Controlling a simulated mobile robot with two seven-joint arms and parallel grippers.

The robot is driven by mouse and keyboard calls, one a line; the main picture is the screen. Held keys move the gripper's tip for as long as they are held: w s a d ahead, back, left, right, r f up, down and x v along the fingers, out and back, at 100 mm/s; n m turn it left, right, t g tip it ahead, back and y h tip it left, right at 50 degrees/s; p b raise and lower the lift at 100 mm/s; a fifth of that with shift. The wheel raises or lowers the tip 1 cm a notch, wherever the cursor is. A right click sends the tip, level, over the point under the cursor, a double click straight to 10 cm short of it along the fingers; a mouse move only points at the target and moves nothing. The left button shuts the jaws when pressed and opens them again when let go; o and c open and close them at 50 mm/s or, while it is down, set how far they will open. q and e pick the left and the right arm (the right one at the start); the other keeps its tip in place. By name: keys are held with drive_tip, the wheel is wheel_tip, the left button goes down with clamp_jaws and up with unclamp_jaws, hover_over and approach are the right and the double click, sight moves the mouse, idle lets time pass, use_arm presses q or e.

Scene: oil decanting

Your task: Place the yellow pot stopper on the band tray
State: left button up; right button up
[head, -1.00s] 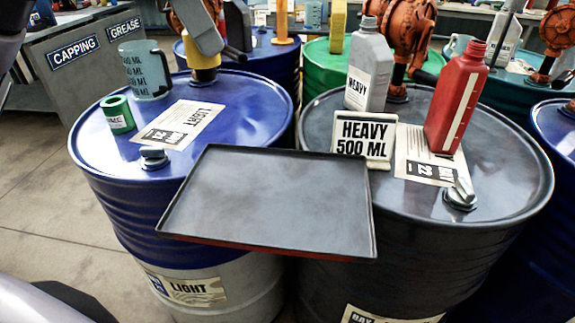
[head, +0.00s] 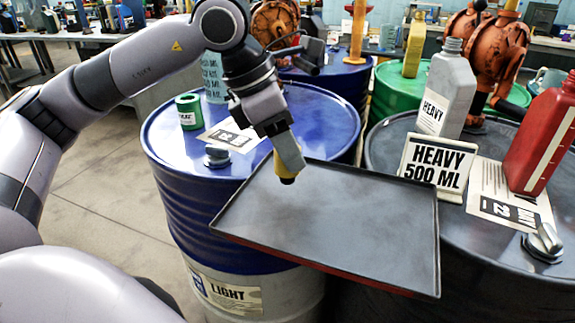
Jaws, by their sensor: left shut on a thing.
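My left gripper (head: 289,160) comes in from the upper left and points down. It is shut on the yellow pot stopper (head: 283,168), which has a dark lower end. Gripper and stopper appear over the back left part of the band tray (head: 335,225). I cannot tell how much gap there is between the stopper and the tray. The tray is a flat dark tray with a low rim and a red front edge. It lies across the blue drum and the dark drum and is bare. My right gripper is not in view.
The blue drum (head: 190,165) carries a green tin (head: 188,111), a label card and a measuring jug partly behind my arm. The dark drum (head: 490,290) carries a HEAVY 500 ML sign (head: 432,167), a grey bottle (head: 440,90) and a red bottle (head: 545,135).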

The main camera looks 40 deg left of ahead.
use_arm(q)
wheel_tip(320, 180, down, 4)
drive_tip(key=shift+r, duration=0.25)
drive_tip(key=shift+f+b, duration=0.15)
drive_tip(key=shift+b, duration=0.15)
drive_tip(key=o, duration=1.2)
